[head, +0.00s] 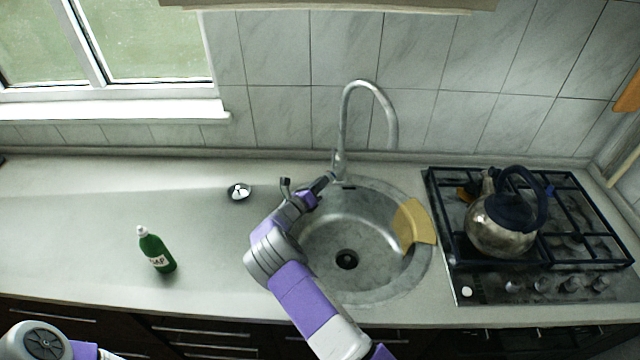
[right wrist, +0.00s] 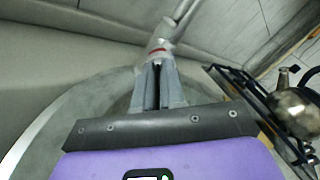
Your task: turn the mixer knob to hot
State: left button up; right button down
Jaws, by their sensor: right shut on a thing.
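The steel mixer tap (head: 344,120) stands behind the round sink, with its curved spout rising against the tiles. My right gripper (head: 330,178) is at the base of the tap, its fingers closed on the mixer knob, which is mostly hidden in the head view. In the right wrist view, the two grey fingers of my right gripper (right wrist: 158,72) meet the grey mixer knob (right wrist: 160,48), which has a red mark. How far the knob is turned cannot be told. My left gripper is out of view.
The sink basin (head: 372,262) lies below my right arm, with a yellow piece (head: 414,224) at its right rim. A kettle (head: 500,226) stands on the hob (head: 462,284). A green soap bottle (head: 155,252) and a small dark dish (head: 239,196) stand on the left counter.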

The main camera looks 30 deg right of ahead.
jog(key=c, duration=1.2)
grip_release()
jog(key=shift+a, duration=0.1)
jog(key=v, duration=0.7)
jog(key=shift+s+a+p, duration=0.15)
jog(key=shift+p, duration=0.2)
